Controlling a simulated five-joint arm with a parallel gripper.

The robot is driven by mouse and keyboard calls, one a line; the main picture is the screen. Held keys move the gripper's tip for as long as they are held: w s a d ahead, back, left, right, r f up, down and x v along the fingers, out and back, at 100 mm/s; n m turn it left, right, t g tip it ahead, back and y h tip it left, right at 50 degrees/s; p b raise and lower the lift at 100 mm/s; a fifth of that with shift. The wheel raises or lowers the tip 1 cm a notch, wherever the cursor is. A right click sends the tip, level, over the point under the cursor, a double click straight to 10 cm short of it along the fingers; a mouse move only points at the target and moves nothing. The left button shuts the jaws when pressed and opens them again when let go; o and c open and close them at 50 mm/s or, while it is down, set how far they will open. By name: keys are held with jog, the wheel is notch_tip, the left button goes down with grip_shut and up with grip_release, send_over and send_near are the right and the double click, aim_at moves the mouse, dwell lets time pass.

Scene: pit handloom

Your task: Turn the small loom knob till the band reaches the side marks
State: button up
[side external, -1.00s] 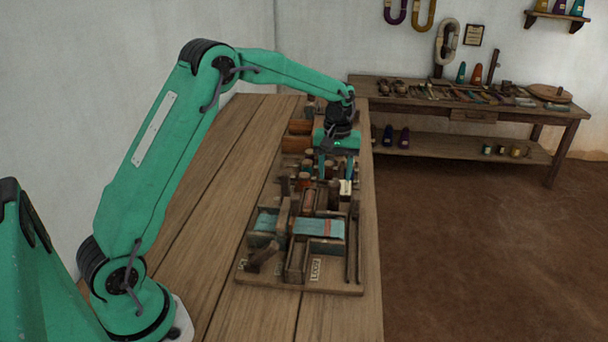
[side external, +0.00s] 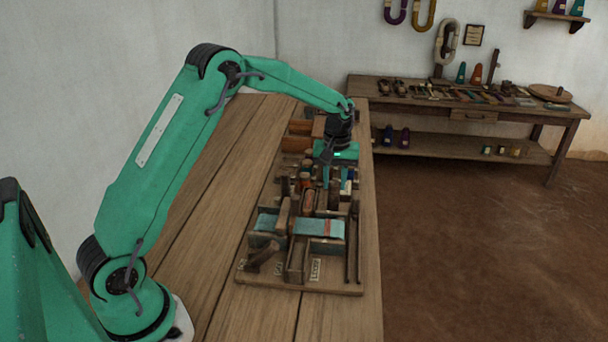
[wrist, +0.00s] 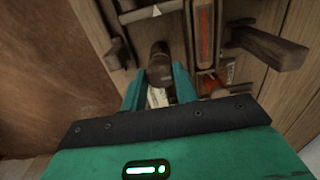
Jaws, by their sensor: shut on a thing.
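My gripper (side external: 335,183) is over the middle of the loom board in the side view, pointing down. In the wrist view its two teal fingers (wrist: 158,88) stand on either side of a dark, round-topped wooden knob (wrist: 160,64), shut on it. In the side view the knob is hidden by the fingers and nearby parts. A teal band (side external: 312,227) with a red stripe lies across the front part of the loom, nearer the camera than my gripper. I cannot make out the side marks beside it.
The loom board (side external: 340,290) is crowded with wooden posts and blocks close to my gripper. A wooden lever (wrist: 268,48) and a slot with a red strip (wrist: 204,38) are right of the knob in the wrist view. The tabletop (side external: 215,190) left of the board is clear.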

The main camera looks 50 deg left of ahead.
aim_at(335, 182)
jog(key=shift+m, duration=0.4)
jog(key=m, duration=0.3)
jog(key=shift+m, duration=2)
jog(key=o, duration=1)
jog(key=shift+c, duration=0.2)
jog(key=shift+r, duration=0.1)
jog(key=shift+r, duration=3.8)
